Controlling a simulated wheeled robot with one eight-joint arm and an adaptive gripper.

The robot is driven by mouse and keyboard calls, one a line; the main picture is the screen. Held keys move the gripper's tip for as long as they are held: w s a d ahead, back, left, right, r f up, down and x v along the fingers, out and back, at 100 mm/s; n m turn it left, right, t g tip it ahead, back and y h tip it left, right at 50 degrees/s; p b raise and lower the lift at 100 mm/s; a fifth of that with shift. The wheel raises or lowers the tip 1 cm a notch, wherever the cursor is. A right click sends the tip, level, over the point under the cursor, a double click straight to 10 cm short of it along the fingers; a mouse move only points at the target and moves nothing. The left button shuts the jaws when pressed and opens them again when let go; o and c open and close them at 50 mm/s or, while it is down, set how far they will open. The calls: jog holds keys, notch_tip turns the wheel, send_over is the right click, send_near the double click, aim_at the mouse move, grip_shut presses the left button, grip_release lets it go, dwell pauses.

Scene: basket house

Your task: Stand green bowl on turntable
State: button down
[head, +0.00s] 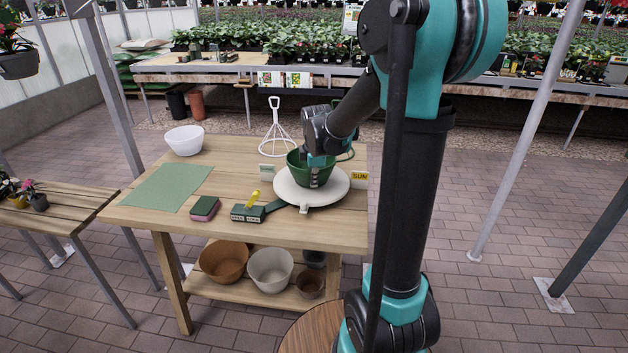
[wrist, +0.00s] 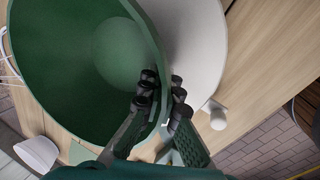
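The green bowl (head: 299,171) is over the middle of the white round turntable (head: 334,190) on the wooden table, open side up. Whether its base touches the turntable is hard to tell. My gripper (head: 316,168) reaches down to the bowl's near rim. In the wrist view the bowl (wrist: 75,70) fills the left side, and my gripper (wrist: 161,95) has one finger inside the wall and one outside, closed on the rim. The turntable (wrist: 200,45) shows behind the bowl, with a small knob on its edge.
A white bowl (head: 185,140), green mat (head: 168,187), pink-and-green sponge (head: 204,208) and green block with yellow piece (head: 248,212) share the table (head: 250,160). A white wire stand (head: 276,128) is behind. Pots (head: 270,269) fill the lower shelf.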

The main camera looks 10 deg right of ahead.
jog(key=shift+f, duration=0.1)
jog(key=c, duration=1.7)
grip_release()
jog(key=v, duration=1.2)
